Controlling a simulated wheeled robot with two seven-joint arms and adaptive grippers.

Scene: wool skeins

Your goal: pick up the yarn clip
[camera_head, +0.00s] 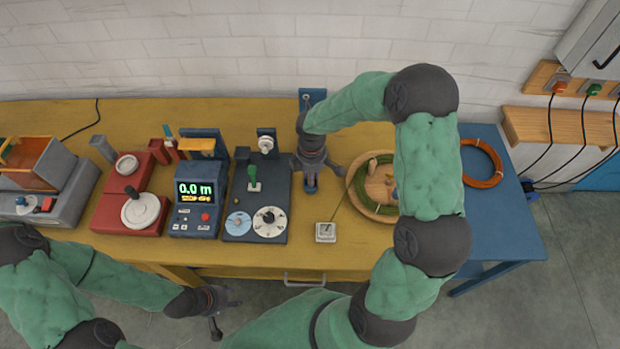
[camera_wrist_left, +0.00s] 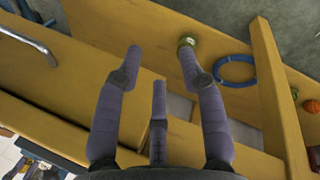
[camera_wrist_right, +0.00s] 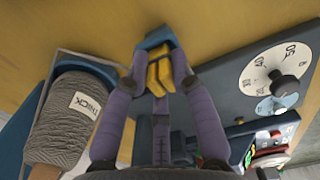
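In the right wrist view a small yellow piece, which I take for the yarn clip (camera_wrist_right: 159,72), sits between my fingers below a blue block (camera_wrist_right: 154,42). My right gripper (camera_wrist_right: 160,58) has its fingers drawn in, with a finger against each side of the yellow piece. In the head view my right gripper (camera_head: 316,166) is low over the yellow table, and the clip is hidden there. My left gripper (camera_head: 213,312) is off the table's front edge. In the left wrist view its fingers (camera_wrist_left: 160,52) are spread and empty.
A grey wool skein (camera_wrist_right: 75,118) lies left of the clip in the right wrist view. A dark dial unit (camera_head: 257,205) stands left of my right gripper, and a round wooden tray (camera_head: 375,187) right of it. A small white device (camera_head: 326,232) lies near the front edge.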

